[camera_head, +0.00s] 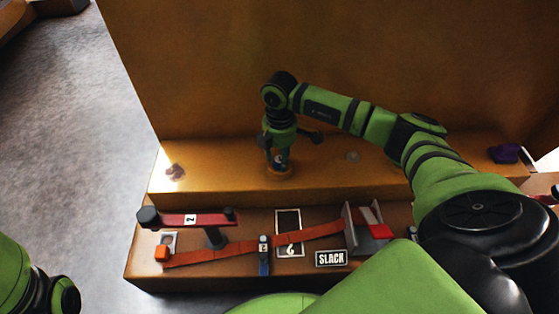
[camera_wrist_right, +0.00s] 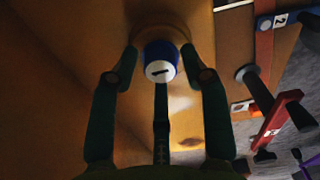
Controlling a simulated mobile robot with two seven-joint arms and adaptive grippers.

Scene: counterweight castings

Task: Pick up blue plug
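The blue plug (camera_wrist_right: 160,58) has a white end face marked with a black 1. It sits in a round orange-brown seat on the brown ledge. In the head view the plug (camera_head: 281,158) shows as a small bit of blue and white under my right gripper (camera_head: 288,147). In the right wrist view the fingers of my right gripper (camera_wrist_right: 161,62) are spread around the plug, with small gaps visible on both sides. My left gripper is out of the head view; only part of my left arm shows at the lower left.
A purple object (camera_head: 504,153) lies far right. A tall brown wall (camera_head: 300,45) stands behind.

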